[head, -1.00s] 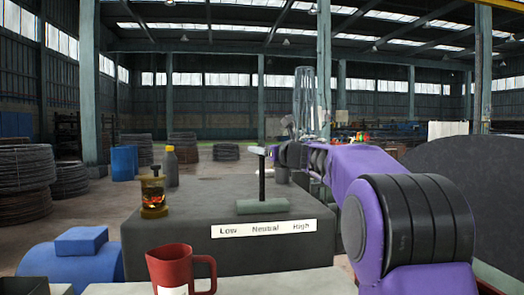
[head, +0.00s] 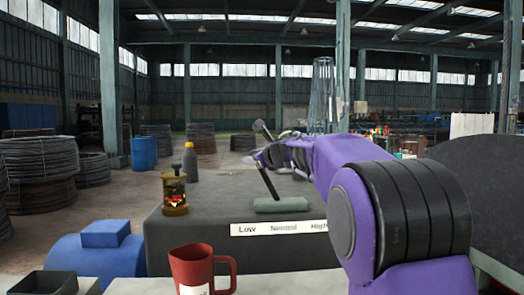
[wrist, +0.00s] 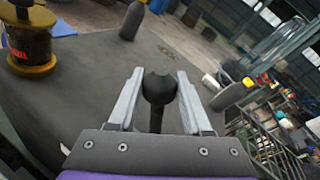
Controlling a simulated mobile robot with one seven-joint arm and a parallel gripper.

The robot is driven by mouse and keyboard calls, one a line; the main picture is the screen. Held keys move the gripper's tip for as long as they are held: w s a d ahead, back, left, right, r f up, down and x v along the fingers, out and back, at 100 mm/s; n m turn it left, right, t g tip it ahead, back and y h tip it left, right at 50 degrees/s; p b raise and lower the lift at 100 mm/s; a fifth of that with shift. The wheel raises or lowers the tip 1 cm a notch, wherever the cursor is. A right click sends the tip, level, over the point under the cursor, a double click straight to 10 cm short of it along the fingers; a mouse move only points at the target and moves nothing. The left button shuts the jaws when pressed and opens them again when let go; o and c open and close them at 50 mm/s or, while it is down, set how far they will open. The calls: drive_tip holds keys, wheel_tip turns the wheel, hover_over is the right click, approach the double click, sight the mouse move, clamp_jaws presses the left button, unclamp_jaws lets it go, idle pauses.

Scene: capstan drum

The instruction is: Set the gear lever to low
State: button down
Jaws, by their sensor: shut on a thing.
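The gear lever (head: 268,183) rises from a grey-green base (head: 281,204) on top of a dark grey housing. Its shaft leans left, to the side of the word Low on the white label (head: 278,228), which reads Low, Neutral, High. My gripper (head: 263,157) is at the upper end of the shaft. In the wrist view, the lever's round black knob (wrist: 159,88) sits between the two fingers of my gripper (wrist: 159,92), which are shut on it. My purple arm reaches in from the right. The fingers show only partly in the head view.
On the housing (head: 190,245), a brass lantern-like jar (head: 174,193) and a grey bottle (head: 190,162) stand left of the lever. A red mug (head: 203,270) is in front. A blue motor-shaped body (head: 95,262) lies at left. The housing top between jar and lever is clear.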

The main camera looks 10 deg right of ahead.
drive_tip(key=shift+a+f, duration=0.15)
drive_tip(key=shift+a, duration=0.1)
drive_tip(key=shift+c, duration=1.7)
unclamp_jaws()
drive_tip(key=shift+a, duration=0.1)
